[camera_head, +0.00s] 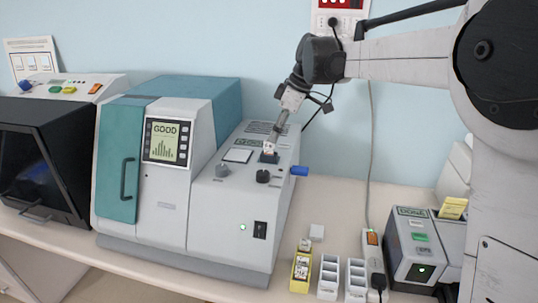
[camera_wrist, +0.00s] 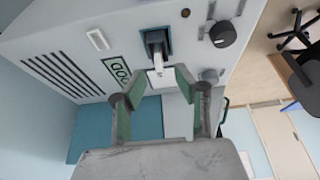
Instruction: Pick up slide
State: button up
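A small pale slide (camera_wrist: 158,62) sticks out of a dark holder (camera_wrist: 155,40) on top of the grey and teal machine; in the head view the machine (camera_head: 238,222) stands at centre left, its screen reading GOOD. The slide also shows in the head view as a small whitish patch (camera_head: 269,148) at the holder. My gripper (camera_wrist: 158,82) is open and empty, its green-padded fingers on either side of the line to the slide. In the head view my gripper (camera_head: 272,135) is just above the holder. I cannot tell how far the fingertips are from the slide.
A black-fronted machine (camera_head: 45,150) stands left.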

aim_at(269, 148)
jog(key=shift+p+x, duration=0.45)
jog(key=shift+x, duration=2.1)
jog(key=shift+w+a, duration=0.1)
grip_shut()
